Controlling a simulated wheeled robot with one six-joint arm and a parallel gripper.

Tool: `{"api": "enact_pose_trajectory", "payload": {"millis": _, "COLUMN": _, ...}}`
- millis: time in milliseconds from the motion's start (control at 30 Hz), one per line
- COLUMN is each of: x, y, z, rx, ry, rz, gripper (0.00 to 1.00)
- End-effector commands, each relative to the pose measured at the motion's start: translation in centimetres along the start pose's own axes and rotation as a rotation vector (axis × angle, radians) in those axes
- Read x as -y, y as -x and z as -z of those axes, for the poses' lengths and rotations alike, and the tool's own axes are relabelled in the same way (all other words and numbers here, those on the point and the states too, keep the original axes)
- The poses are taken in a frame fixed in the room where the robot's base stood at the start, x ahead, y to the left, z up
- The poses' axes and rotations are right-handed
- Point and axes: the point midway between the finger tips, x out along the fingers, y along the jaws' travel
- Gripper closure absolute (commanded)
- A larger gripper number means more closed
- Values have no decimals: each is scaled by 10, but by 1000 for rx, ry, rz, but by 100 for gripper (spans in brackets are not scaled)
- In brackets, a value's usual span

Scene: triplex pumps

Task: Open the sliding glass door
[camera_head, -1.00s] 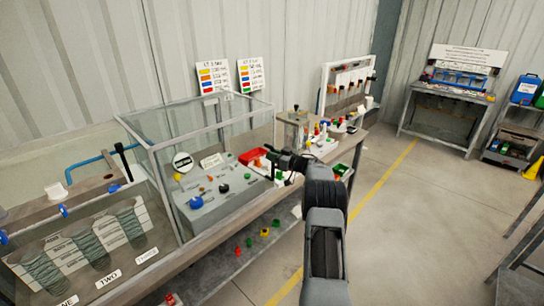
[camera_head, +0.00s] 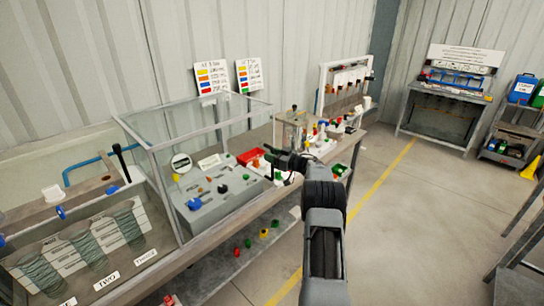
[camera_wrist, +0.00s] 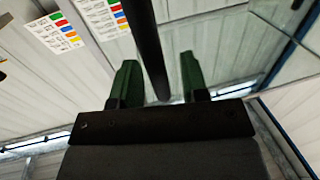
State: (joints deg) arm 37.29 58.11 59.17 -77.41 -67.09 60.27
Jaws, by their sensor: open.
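The glass case (camera_head: 186,138) with a pale metal frame stands on the long bench, over a grey control panel (camera_head: 228,188) with coloured knobs. My gripper (camera_head: 268,158) is small and dark in the head view, near the right end of the case. In the wrist view my gripper (camera_wrist: 158,82) is open, with two dark green fingers apart. A dark upright bar (camera_wrist: 148,45) passes between the fingers, apart from both; it looks like a door handle, but I cannot be sure. A clear glass pane (camera_wrist: 215,60) shows behind it. Contact with the door cannot be told.
A red tray (camera_head: 250,157) and small coloured parts lie near my gripper. Clear tubes with coils (camera_head: 82,245) stand at front left. A dark lever (camera_head: 121,160) rises beside the case. Open floor (camera_head: 420,220) lies right. Two colour-coded charts (camera_head: 212,78) are behind the case.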

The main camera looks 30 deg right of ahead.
Motion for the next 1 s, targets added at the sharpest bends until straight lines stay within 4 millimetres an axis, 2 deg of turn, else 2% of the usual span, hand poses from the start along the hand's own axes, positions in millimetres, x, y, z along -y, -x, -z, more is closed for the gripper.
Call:
{"api": "enact_pose_trajectory", "payload": {"millis": 167, "x": -1, "y": 20, "z": -1, "rx": 0, "ry": 0, "rz": -3, "gripper": 59}}
{"api": "enact_pose_trajectory", "payload": {"millis": 600, "x": -1, "y": 106, "z": -2, "rx": 0, "ry": 0, "rz": -3, "gripper": 59}}
{"api": "enact_pose_trajectory", "payload": {"millis": 800, "x": -1, "y": 129, "z": -1, "rx": 0, "ry": 0, "rz": -2, "gripper": 59}}
{"api": "enact_pose_trajectory", "payload": {"millis": 1000, "x": 0, "y": 137, "z": 0, "rx": 0, "ry": 1, "rz": -1, "gripper": 59}}
